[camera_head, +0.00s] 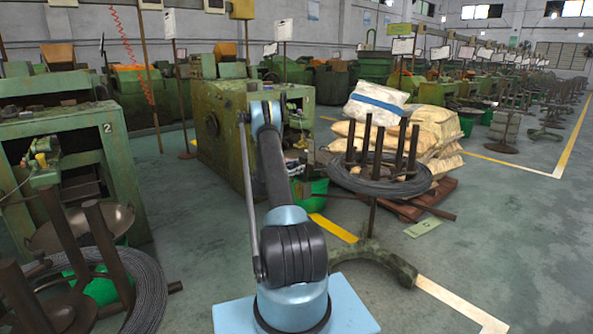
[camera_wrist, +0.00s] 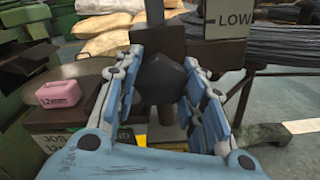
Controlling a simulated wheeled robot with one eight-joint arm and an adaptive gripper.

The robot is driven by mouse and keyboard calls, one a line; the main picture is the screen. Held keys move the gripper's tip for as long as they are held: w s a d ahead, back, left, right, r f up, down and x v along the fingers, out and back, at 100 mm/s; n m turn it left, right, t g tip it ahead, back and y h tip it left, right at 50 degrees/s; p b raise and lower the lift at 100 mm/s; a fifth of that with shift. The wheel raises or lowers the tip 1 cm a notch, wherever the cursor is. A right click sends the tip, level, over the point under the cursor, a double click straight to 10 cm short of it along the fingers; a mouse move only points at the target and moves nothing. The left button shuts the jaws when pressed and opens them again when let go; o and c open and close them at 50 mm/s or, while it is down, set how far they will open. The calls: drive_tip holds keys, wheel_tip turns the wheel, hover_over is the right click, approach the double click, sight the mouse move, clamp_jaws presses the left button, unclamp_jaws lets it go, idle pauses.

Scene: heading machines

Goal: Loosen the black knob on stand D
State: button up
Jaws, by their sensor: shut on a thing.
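In the wrist view, the black knob (camera_wrist: 163,80) sits between the two blue fingers of my gripper (camera_wrist: 160,64), which are shut on it from both sides.
In the head view, a wire coil stand (camera_head: 375,185) and stacked sacks (camera_head: 430,135) are right of my arm.

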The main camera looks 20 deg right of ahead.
drive_tip(key=o, duration=0.8)
drive_tip(key=shift+w+f, duration=0.1)
drive_tip(key=v, duration=1.2)
